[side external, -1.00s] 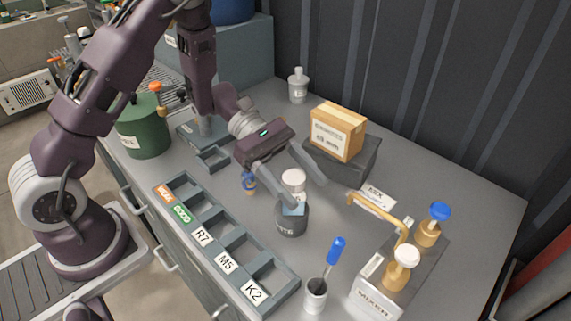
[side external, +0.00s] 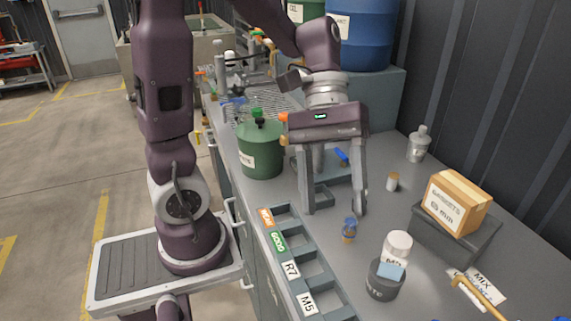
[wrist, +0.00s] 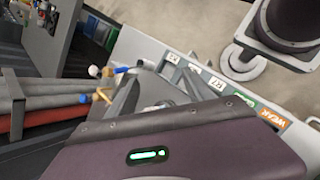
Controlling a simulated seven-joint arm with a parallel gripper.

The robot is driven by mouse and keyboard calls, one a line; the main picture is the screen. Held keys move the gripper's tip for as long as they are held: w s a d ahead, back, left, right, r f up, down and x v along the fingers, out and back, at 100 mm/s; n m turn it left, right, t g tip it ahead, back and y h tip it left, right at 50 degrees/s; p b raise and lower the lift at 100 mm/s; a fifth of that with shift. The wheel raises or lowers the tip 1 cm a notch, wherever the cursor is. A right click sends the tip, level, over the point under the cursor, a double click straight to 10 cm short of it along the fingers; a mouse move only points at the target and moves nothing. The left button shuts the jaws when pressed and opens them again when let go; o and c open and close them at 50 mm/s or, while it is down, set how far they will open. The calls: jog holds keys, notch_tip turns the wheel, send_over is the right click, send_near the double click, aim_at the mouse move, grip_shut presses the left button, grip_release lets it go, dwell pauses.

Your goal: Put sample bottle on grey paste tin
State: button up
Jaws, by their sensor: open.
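In the wrist view my gripper's body hides most of the bench.
A labelled slot rack (side external: 290,243) runs along the front edge. A cardboard box (side external: 458,203) sits on a dark block at right. A green drum (side external: 261,158) stands at left, a grey bottle (side external: 418,145) at the back.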

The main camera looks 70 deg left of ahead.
jog(key=s+a+r+m+t+y, duration=0.3)
jog(key=s+a+m+t+y, duration=0.2)
jog(key=s+m+t+y, duration=0.1)
jog(key=shift+s+a+r+m+t+y, duration=0.2)
jog(key=shift+a+m+t+y, duration=0.15)
jog(key=shift+m+t+y, duration=0.4)
